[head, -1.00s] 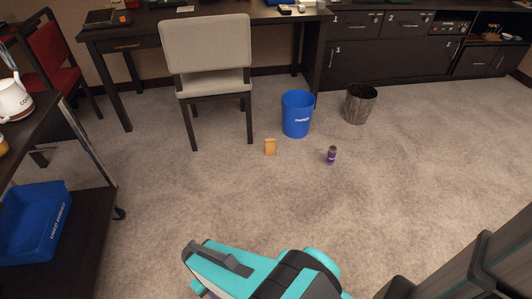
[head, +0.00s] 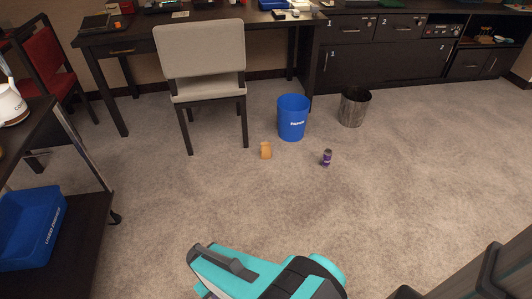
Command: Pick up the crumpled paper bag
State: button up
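A small tan object that looks like the crumpled paper bag (head: 265,150) stands on the carpet, in front of the blue bin and right of the chair. It is too small to make out its folds. My gripper (head: 205,268) is at the bottom of the head view, low in the foreground, well apart from the bag.
A blue paper bin (head: 292,118) stands just behind the bag, and a dark metal bin (head: 354,107) is further right. A purple can (head: 326,158) stands right of the bag. A grey chair (head: 200,60) is to the left. A dark cart (head: 60,250) with a blue crate (head: 28,228) fills the left edge. The carpet between is clear.

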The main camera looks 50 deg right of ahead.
aim_at(265, 153)
jog(key=z, duration=0.05)
jog(key=i, duration=0.9)
jog(key=u, duration=0.05)
